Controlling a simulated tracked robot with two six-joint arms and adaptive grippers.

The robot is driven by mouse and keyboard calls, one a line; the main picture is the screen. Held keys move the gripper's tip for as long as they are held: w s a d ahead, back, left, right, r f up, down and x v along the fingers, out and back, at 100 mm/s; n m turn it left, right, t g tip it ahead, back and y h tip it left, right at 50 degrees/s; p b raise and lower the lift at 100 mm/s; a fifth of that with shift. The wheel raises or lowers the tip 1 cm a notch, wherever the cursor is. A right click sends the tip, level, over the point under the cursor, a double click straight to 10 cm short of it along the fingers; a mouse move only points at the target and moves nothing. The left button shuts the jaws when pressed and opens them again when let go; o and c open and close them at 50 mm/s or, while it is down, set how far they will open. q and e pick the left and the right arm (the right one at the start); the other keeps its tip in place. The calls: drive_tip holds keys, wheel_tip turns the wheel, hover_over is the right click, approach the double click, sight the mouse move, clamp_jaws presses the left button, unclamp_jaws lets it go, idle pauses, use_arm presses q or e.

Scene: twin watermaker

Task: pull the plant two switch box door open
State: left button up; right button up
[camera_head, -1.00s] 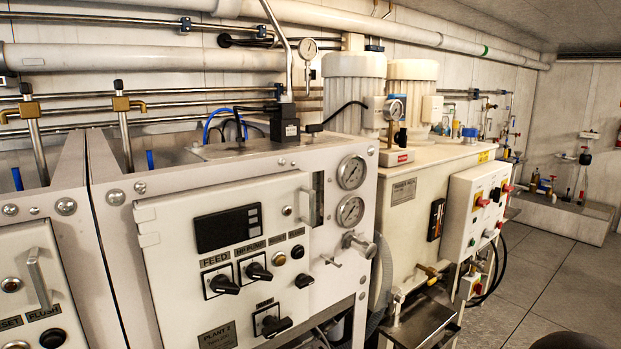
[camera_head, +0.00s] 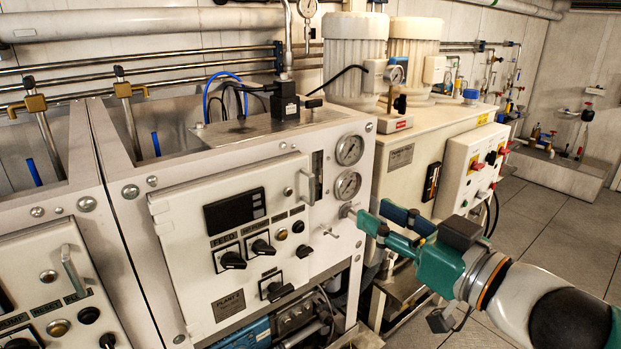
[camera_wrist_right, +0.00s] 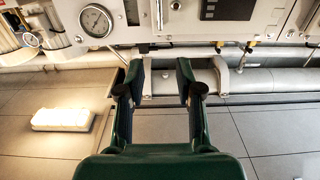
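The plant two switch box door (camera_head: 185,245) is a white panel marked PLANT 2, with a dark display and several black knobs. It looks shut against its grey cabinet. Its upright metal handle (camera_head: 307,184) is at the door's upper right edge. My right gripper (camera_head: 372,213) has teal fingers and is to the right of and lower than the handle, apart from it, near the gauges. In the right wrist view my right gripper (camera_wrist_right: 158,68) is open with nothing between its fingers; a bar that looks like the handle (camera_wrist_right: 158,13) shows at the top. My left gripper is not in view.
Two round gauges (camera_head: 348,168) and a metal valve stem sit right of the door, close to my right fingers. A second cabinet panel (camera_head: 45,290) stands at left. A white tank unit (camera_head: 405,175) stands behind my gripper. Floor (camera_head: 540,225) at right is clear.

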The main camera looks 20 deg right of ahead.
drive_tip(key=b, duration=0.2)
approach(313, 180)
drive_tip(key=w, duration=0.2)
drive_tip(key=x, duration=0.5)
drive_tip(key=b+x, duration=0.1)
drive_tip(key=x, duration=0.1)
drive_tip(key=shift+w+a, duration=0.1)
drive_tip(key=shift+a, duration=0.25)
drive_tip(key=shift+w+a, duration=0.2)
drive_tip(key=shift+w, duration=0.35)
clamp_jaws()
